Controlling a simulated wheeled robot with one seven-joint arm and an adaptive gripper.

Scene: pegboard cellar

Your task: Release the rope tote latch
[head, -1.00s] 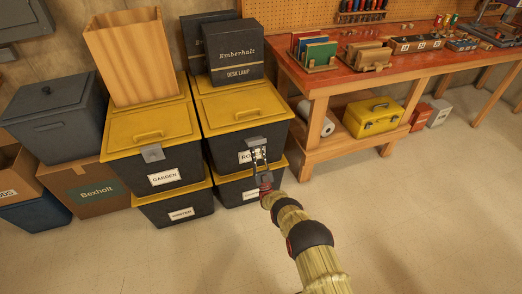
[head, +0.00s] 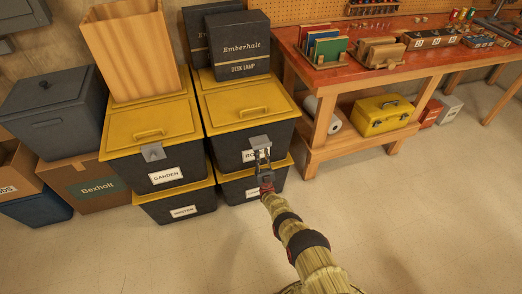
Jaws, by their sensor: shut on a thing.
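The rope tote (head: 285,140) is a dark tote with a yellow lid, on top of another tote at the right of the stack. Its label (head: 249,156) shows "RO"; the rest is hidden behind my gripper. The grey latch (head: 258,141) is at the lid's front edge. My gripper (head: 263,156) is in front of the tote, its fingers shut on the latch's lower part. Whether the latch has swung away from the tote wall is too small to tell.
A boxed Emberhalt desk lamp (head: 241,46) and another dark box (head: 198,30) stand on the rope tote's lid. The Garden tote (head: 135,165) is close at left. A workbench (head: 345,75) stands at right. The floor in front is clear.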

